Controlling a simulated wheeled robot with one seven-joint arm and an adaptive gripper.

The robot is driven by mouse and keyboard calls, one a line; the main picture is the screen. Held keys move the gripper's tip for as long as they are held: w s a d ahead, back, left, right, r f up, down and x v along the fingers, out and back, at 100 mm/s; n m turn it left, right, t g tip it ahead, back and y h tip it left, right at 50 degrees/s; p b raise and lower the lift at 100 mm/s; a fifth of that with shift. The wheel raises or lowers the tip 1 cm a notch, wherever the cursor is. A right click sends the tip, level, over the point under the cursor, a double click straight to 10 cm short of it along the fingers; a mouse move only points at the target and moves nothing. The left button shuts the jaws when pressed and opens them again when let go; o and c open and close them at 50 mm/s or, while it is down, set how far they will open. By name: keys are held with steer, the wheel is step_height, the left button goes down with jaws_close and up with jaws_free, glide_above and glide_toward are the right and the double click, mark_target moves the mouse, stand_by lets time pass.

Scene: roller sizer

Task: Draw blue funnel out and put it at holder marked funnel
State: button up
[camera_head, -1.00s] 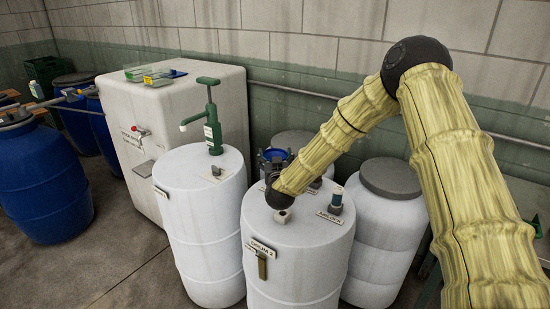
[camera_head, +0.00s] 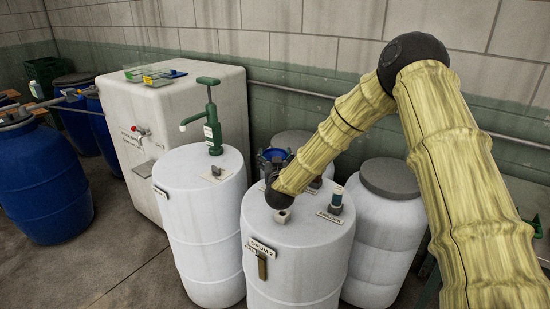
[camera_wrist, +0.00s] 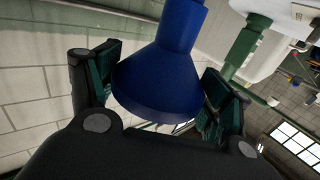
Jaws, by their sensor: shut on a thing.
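The blue funnel (camera_wrist: 165,65) fills the middle of the wrist view, its wide mouth toward my palm and its narrow stem running out at the top edge. My gripper (camera_wrist: 162,78) is shut on it, one dark green finger pad on each side. In the head view the blue funnel (camera_head: 277,154) shows only as a rim at my gripper (camera_head: 274,161), above the back of the white drum marked DRUM 2 (camera_head: 300,270). The stem's tip is hidden. I cannot make out a holder marked funnel.
The drum top has an open bung hole (camera_head: 283,216) and an airlock (camera_head: 337,200) by its label. A white drum (camera_head: 195,230) with a green pump (camera_head: 211,125) stands left. A grey-lidded drum (camera_head: 390,215) stands right. Floor is free at the left front.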

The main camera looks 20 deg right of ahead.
steer(key=shift+f+b, duration=1.05)
steer(key=shift+f, duration=0.7)
stand_by(0.4)
steer(key=o, duration=1.1)
steer(key=shift+r, duration=5)
